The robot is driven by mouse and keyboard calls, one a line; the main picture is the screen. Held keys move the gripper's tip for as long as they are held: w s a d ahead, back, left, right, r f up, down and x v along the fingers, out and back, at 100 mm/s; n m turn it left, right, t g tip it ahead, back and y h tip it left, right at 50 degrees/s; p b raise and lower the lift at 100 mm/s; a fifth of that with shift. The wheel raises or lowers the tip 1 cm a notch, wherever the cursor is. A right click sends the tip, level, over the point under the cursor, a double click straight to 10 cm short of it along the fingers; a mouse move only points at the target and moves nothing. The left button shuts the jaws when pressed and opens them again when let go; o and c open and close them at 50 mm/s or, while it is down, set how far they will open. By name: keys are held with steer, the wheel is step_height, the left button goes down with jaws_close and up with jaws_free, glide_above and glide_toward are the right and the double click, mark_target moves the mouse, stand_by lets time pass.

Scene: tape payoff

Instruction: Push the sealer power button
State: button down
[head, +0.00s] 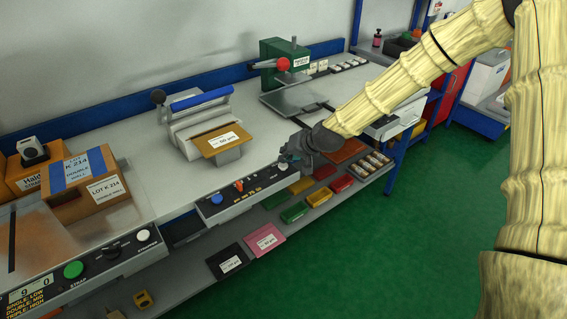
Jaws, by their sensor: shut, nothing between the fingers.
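The sealer (192,122) stands on the bench left of centre, with a blue bar across its top and a tan plate in front. Below it, a control panel (234,205) runs along the bench's front edge. It carries a blue button (216,199), an orange switch (239,185) and a white button (282,168) at the right end. Which of these is the power button I cannot read. My gripper (288,160) is shut and empty, with its dark fingertips right at the white button. I cannot tell whether they touch it.
A green press (277,60) with a red knob stands behind my gripper. Cardboard boxes (85,185) sit at the left, above another panel with a green button (73,269). The green floor in front is clear.

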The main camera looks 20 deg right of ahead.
steer(key=shift+r, duration=0.2)
step_height(320, 180, up, 6)
steer(key=p, duration=0.4)
stand_by(0.5)
